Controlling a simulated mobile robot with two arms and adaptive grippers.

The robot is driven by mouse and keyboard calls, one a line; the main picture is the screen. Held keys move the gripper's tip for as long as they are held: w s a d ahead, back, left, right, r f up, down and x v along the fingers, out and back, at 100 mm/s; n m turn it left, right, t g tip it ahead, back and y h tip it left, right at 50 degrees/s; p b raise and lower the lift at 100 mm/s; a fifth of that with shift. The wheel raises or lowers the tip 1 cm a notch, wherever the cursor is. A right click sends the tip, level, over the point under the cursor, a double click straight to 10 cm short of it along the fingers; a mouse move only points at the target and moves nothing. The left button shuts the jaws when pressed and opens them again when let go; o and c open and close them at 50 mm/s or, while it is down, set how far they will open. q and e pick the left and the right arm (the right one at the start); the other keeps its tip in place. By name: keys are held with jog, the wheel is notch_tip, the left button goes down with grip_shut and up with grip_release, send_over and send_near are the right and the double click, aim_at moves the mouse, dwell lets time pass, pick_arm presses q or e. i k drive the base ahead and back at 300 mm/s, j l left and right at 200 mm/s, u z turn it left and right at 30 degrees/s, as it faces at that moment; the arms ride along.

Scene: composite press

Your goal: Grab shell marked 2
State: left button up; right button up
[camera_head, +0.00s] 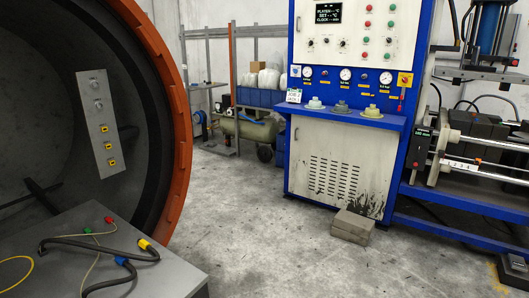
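Three small, round, stepped pieces that look like shells stand upright in a row on the blue ledge (385,121) of the press cabinet. The left one (315,103) is pale grey-green, the middle one (342,108) is darker grey, and the right one (373,113) is pale yellowish. They stand apart from each other. They are too small to read any number mark on them. Neither of my grippers shows in the head view.
A control panel (343,45) with gauges rises behind the ledge. A big orange-rimmed round chamber (180,140) and a grey box (150,280) with hoses fill the left. Floor (255,235) between is clear.

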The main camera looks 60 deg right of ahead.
aim_at(316, 104)
jog(key=z, duration=2.2)
jog(key=u, duration=0.5)
jog(key=i+u, duration=0.15)
jog(key=u, duration=0.8)
jog(key=i+u, duration=0.1)
jog(key=u, duration=0.4)
jog(key=l+u, duration=0.1)
jog(key=u, duration=0.4)
jog(key=i+l+u, duration=0.1)
jog(key=u, duration=0.4)
jog(key=i+l+u, duration=0.1)
jog(key=l+u, duration=0.15)
jog(key=l, duration=0.3)
jog(key=l+u, duration=0.25)
jog(key=l, duration=0.25)
jog(key=l+z, duration=0.4)
jog(key=l, duration=1.95)
jog(key=l+u, duration=0.25)
jog(key=l, duration=0.4)
jog(key=l+u, duration=0.2)
jog(key=l, duration=0.45)
jog(key=l+u, duration=0.25)
jog(key=l, duration=0.35)
jog(key=k+l+u, duration=0.2)
jog(key=l, duration=0.4)
jog(key=l+z, duration=0.15)
jog(key=l, duration=0.35)
jog(key=i+l+z, duration=0.15)
jog(key=l, duration=0.3)
